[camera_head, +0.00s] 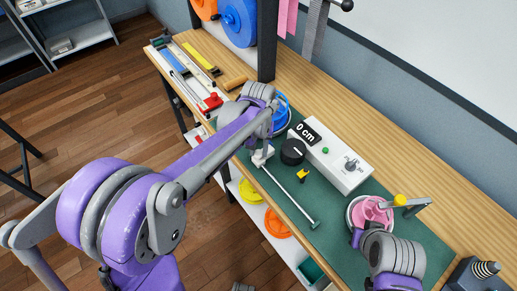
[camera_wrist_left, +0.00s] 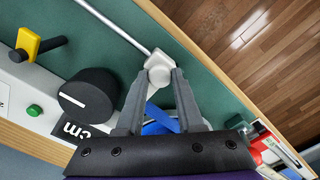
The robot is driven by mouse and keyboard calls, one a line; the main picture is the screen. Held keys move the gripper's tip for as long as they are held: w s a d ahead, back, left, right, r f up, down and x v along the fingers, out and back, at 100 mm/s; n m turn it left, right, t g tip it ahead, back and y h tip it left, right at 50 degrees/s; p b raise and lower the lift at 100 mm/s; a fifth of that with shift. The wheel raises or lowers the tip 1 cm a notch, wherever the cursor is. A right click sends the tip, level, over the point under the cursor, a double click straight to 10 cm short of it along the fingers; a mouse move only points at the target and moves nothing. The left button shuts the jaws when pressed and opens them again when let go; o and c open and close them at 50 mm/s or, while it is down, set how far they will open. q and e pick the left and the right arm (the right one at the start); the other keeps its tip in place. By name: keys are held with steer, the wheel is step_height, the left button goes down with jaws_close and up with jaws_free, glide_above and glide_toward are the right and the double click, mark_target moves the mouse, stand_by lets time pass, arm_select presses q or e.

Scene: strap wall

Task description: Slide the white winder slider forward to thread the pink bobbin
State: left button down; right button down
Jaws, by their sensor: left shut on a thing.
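The white winder slider (camera_head: 261,158) sits at the near-left end of a thin metal rod (camera_head: 291,194) on the green mat. In the left wrist view the slider (camera_wrist_left: 158,69) is between my left fingertips, and the fingers are shut on it. My left gripper (camera_head: 266,146) comes down over it in the head view. The pink bobbin (camera_head: 371,211) is in a round holder at the right, beyond the rod's far end. My right arm is beside the bobbin; the right gripper (camera_head: 358,238) is mostly hidden behind its wrist, so its fingers cannot be judged.
A blue spool (camera_head: 281,113) is close behind my left gripper.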

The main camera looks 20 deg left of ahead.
stand_by(0.7)
